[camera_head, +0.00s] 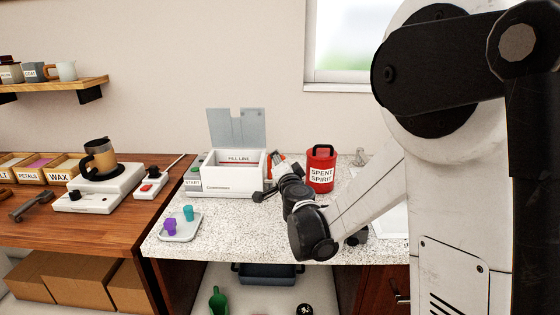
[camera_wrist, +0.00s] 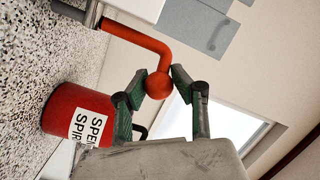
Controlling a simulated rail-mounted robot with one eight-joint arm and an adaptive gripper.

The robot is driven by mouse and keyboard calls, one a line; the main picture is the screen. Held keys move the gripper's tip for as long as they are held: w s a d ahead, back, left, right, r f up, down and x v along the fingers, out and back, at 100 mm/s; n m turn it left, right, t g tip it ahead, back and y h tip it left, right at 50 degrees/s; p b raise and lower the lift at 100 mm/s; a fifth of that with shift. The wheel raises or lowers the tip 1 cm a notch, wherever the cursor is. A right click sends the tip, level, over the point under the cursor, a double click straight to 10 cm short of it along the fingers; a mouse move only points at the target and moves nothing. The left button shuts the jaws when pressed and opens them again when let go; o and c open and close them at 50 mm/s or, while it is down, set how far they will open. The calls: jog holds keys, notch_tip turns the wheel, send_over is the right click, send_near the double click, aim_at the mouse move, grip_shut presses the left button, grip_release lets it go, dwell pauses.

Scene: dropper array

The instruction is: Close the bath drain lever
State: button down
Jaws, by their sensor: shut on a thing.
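The bath is a white box (camera_head: 222,178) with a raised grey lid, a "FILL LINE" label and "Cosmonaut"-like lettering on its front, on the speckled counter. The orange-red drain lever (camera_wrist: 135,37) shows in the wrist view as a bent rod leaving the bath's side and ending in a round knob (camera_wrist: 159,86). My gripper (camera_wrist: 160,77) has its dark green fingers on either side of this knob, shut on it. In the head view my wrist and arm largely hide the lever and the fingers at the bath's right side.
A red "SPENT SPIRIT" can (camera_head: 320,170) stands close to the right of my gripper. A small tray (camera_head: 180,237) with purple and teal pieces lies at the front left of the counter. A wooden bench (camera_head: 60,228) with a scale stands further left.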

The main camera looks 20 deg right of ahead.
jog(key=a+m+g+h+b, duration=0.1)
jog(key=m+g+h, duration=0.1)
jog(key=m+h, duration=0.1)
jog(key=a+m+g+h, duration=0.1)
jog(key=m+g+h, duration=0.1)
jog(key=h, duration=0.3)
jog(key=a+m+g+h+b, duration=0.1)
jog(key=m+g+h, duration=0.1)
jog(key=m+h, duration=0.2)
jog(key=shift+s+a+f+b, duration=0.1)
jog(key=shift+s+a+b, duration=0.15)
jog(key=shift+a+b, duration=0.1)
jog(key=shift+h, duration=0.3)
jog(key=c, duration=1.4)
grip_release()
jog(key=shift+d, duration=0.1)
